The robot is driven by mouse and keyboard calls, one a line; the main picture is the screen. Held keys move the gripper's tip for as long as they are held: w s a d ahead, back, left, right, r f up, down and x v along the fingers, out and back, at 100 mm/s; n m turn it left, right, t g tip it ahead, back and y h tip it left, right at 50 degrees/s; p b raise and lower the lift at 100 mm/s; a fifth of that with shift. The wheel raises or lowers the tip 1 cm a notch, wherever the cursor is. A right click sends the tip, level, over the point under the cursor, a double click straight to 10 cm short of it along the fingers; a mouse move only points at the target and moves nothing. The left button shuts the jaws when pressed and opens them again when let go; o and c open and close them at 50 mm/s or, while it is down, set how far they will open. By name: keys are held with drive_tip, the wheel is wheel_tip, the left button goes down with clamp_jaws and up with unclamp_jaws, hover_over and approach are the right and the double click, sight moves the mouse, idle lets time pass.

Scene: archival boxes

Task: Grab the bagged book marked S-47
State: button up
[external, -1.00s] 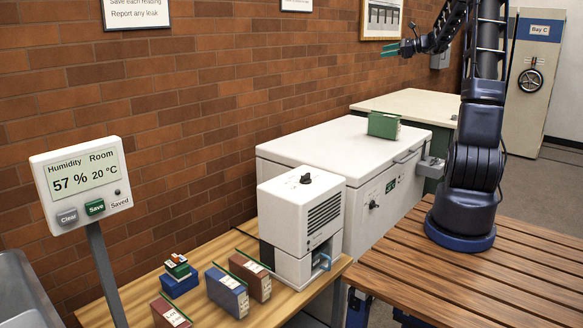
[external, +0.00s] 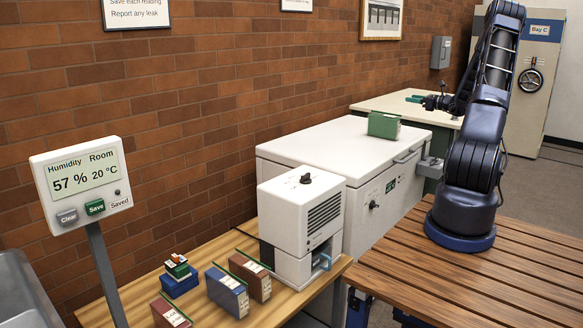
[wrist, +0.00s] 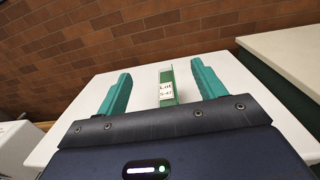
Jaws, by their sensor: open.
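A green book (external: 384,125) stands upright on the white lid of the chest freezer. In the wrist view the green book (wrist: 168,85) carries a white label that reads "Lot" and, in small print, what looks like S-47. I cannot make out a bag around it. My gripper (wrist: 160,70) has its two teal fingers wide apart and empty. In the wrist view the book appears between the fingers, beyond them. In the external view my gripper (external: 414,99) is up and to the right of the book, apart from it.
The chest freezer lid (external: 310,145) is otherwise bare. A pale table (external: 385,100) stands behind it. A white device (external: 300,220) stands on the wooden table, beside a blue book (external: 227,292), a brown book (external: 250,277) and a small stack (external: 179,283). A brick wall runs along the back.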

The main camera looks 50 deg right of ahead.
approach(400, 126)
drive_tip(key=w, duration=0.4)
drive_tip(key=shift+w, duration=0.15)
drive_tip(key=shift+w+a, duration=0.2)
drive_tip(key=shift+w, duration=2.6)
drive_tip(key=shift+w+a+r, duration=0.1)
drive_tip(key=shift+w+a, duration=0.1)
drive_tip(key=shift+w, duration=1.05)
drive_tip(key=shift+w+a, duration=0.25)
drive_tip(key=shift+w, duration=1.05)
drive_tip(key=c, duration=1.5)
drive_tip(key=shift+o, duration=0.2)
drive_tip(key=shift+r, duration=0.15)
